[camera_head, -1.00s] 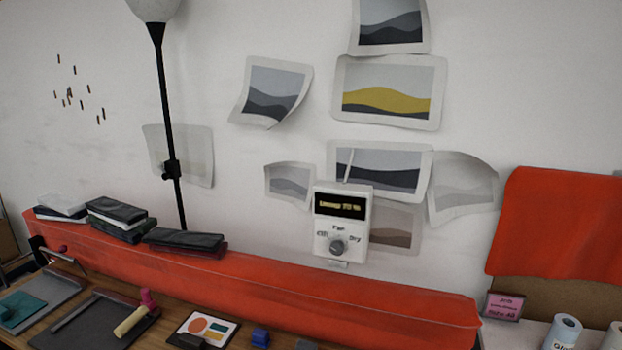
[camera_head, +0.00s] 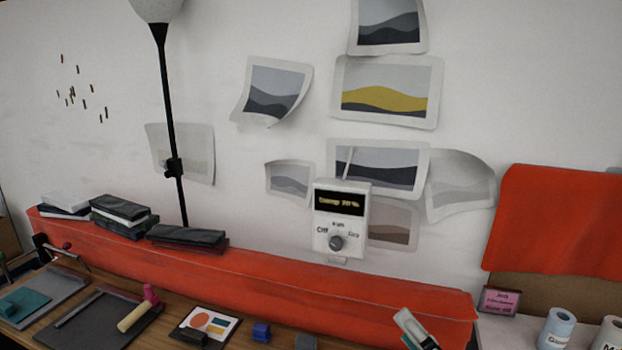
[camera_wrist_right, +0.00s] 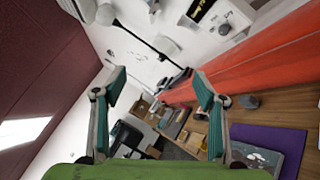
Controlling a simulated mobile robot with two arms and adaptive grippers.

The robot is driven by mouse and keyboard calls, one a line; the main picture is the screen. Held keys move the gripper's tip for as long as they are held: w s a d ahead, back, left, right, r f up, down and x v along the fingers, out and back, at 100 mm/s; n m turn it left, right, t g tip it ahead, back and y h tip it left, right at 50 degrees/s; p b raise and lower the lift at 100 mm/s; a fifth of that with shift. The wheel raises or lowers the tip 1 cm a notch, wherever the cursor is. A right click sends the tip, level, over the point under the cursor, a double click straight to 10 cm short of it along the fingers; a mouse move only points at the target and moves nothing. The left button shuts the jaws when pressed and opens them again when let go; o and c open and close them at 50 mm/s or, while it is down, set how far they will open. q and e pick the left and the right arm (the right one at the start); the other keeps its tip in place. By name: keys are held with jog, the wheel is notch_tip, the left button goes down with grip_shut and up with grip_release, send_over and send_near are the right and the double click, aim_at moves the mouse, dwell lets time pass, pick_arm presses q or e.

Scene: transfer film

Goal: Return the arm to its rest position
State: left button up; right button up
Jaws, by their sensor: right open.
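My right gripper (camera_head: 416,330) shows only in part at the bottom edge of the head view, in front of the right end of the red bench-back. In the right wrist view its two green-padded fingers (camera_wrist_right: 158,76) stand wide apart with nothing between them. The white control box (camera_head: 340,222), with a dark display and a round knob (camera_head: 336,243), is on the wall above and left of the gripper, clear of it. My left gripper is in neither view.
A long red ledge (camera_head: 250,278) runs behind the wooden workbench (camera_head: 128,335). Dark books (camera_head: 120,215) lie on it beside a black lamp pole (camera_head: 169,120). Boards, a roller and small blocks lie on the bench. White rolls (camera_head: 557,328) stand at right.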

jog(key=s+d+f+m+g+h, duration=0.25)
jog(key=d+f+m+h, duration=0.35)
jog(key=f+m, duration=0.35)
jog(key=s+d+f+m+g+h, duration=0.1)
jog(key=d+f+m+g+h, duration=0.2)
jog(key=d+f+m+h, duration=0.6)
jog(key=s+a+f+m+g+y, duration=0.35)
jog(key=s+a+f, duration=0.2)
jog(key=s, duration=0.35)
jog(key=s+a+f+m+g+y, duration=0.2)
jog(key=s+a+f+m+g, duration=0.35)
jog(key=s, duration=0.25)
notch_tip(320, 180, down, 39)
jog(key=s+g+b, duration=0.1)
jog(key=s+b, duration=0.1)
jog(key=b, duration=1)
jog(key=s+d+f+b, duration=0.1)
jog(key=s+f+b, duration=0.2)
jog(key=s+f, duration=0.2)
jog(key=s+d+f+g+b, duration=0.1)
jog(key=s+f+b, duration=0.2)
jog(key=f, duration=0.9)
jog(key=s+d+f+b, duration=0.1)
jog(key=s+f+b, duration=0.3)
jog(key=s+f, duration=0.5)
jog(key=shift+d+f, duration=0.2)
jog(key=shift+f, duration=0.05)
